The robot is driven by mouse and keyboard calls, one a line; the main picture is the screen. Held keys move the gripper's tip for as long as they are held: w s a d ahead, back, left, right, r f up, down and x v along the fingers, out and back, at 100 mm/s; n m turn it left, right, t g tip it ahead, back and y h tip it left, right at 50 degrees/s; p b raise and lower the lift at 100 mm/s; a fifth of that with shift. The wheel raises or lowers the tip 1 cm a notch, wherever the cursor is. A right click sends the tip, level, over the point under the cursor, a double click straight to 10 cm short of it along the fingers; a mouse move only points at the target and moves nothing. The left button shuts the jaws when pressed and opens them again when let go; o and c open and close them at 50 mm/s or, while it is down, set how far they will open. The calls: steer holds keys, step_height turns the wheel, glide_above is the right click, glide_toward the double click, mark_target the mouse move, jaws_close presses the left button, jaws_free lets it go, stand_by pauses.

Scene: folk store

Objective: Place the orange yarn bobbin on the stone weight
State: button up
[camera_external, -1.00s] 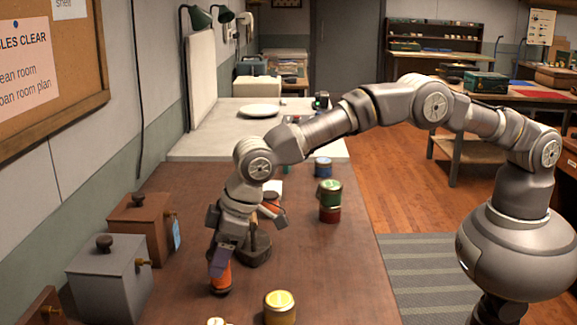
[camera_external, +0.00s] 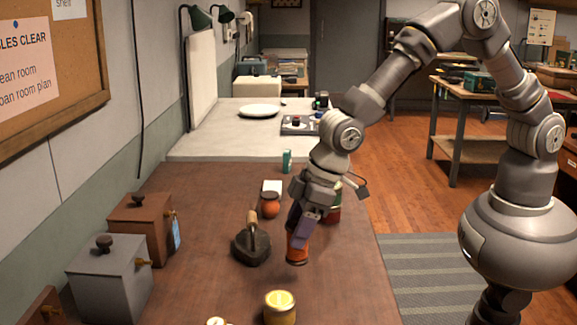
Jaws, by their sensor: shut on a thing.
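The orange yarn bobbin (camera_external: 297,251) is upright in my gripper (camera_external: 299,237), which is shut on its upper part. Its dark lower end shows below the fingers; whether it touches the table I cannot tell. A dark, stone-like block (camera_external: 251,249) with a wooden handle standing up from it, seemingly the stone weight, lies on the brown table (camera_external: 190,281). The gripper and bobbin are just to its right in the picture, with a small gap between them.
Stacked tins (camera_external: 334,207) are partly hidden behind my gripper. Brown (camera_external: 139,227) and grey (camera_external: 108,280) boxes line the left. The table's front right is clear.

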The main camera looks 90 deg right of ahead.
steer(key=r, duration=0.6)
steer(key=d+r, duration=0.1)
steer(key=r, duration=0.2)
steer(key=shift+s+r, duration=0.2)
steer(key=shift+r, duration=0.1)
steer(key=s+d+m+h+p, duration=0.1)
steer(key=s+d+m, duration=0.3)
steer(key=d, duration=0.7)
steer(key=s+d+m+h+p, duration=0.1)
steer(key=s+d+m, duration=0.35)
steer(key=d, duration=0.75)
steer(key=s+d+m+g+h+p, duration=0.1)
steer(key=s+d, duration=0.4)
steer(key=s, duration=0.2)
steer(key=s+d+m+h, duration=0.1)
steer(key=s+d+m, duration=0.1)
steer(key=s+d, duration=0.35)
step_height(320, 180, down, 5)
steer(key=s+a, duration=0.1)
steer(key=s, duration=0.1)
steer(key=shift+w+d+f+b, duration=0.8)
steer(key=shift+w+d, duration=0.25)
steer(key=shift+w, duration=1.4)
steer(key=shift+w+d+f+b, duration=0.65)
steer(key=shift+w+d+f, duration=0.35)
steer(key=shift+w, duration=1.4)
steer(key=shift+w+d+f+b, duration=0.75)
steer(key=shift+w+d, duration=0.3)
steer(key=shift+w, duration=1.4)
steer(key=shift+f, duration=0.1)
